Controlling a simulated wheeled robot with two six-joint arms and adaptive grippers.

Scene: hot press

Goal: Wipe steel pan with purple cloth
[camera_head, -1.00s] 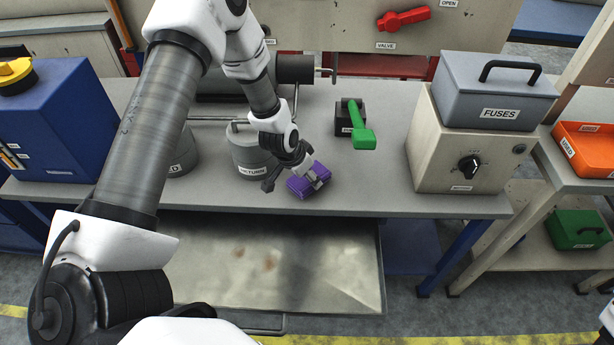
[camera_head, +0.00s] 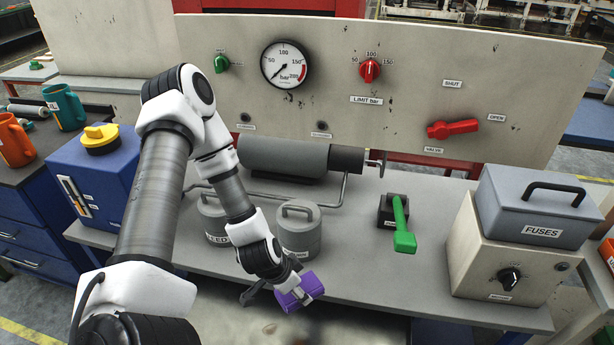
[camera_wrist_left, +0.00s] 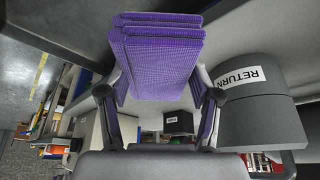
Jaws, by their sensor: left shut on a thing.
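My left gripper (camera_head: 281,284) is shut on the folded purple cloth (camera_head: 299,291), which hangs tilted at the front edge of the bench, right of and in front of the RETURN canister (camera_head: 298,235). In the left wrist view the cloth (camera_wrist_left: 163,62) sits between the fingers (camera_wrist_left: 160,100) and hides what lies behind it. The steel pan (camera_head: 235,318) is below the bench's front edge at the bottom of the head view. Only part of its stained surface shows, and the cloth is above it, apart from it as far as I can tell. My right gripper is not in view.
The canister (camera_wrist_left: 255,105) is close beside the gripper in the wrist view. A green-handled lever (camera_head: 402,225) stands on the bench (camera_head: 365,275), with a FUSES box (camera_head: 535,205) at right. A blue box (camera_head: 95,175) is at left. The control panel (camera_head: 330,70) stands behind.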

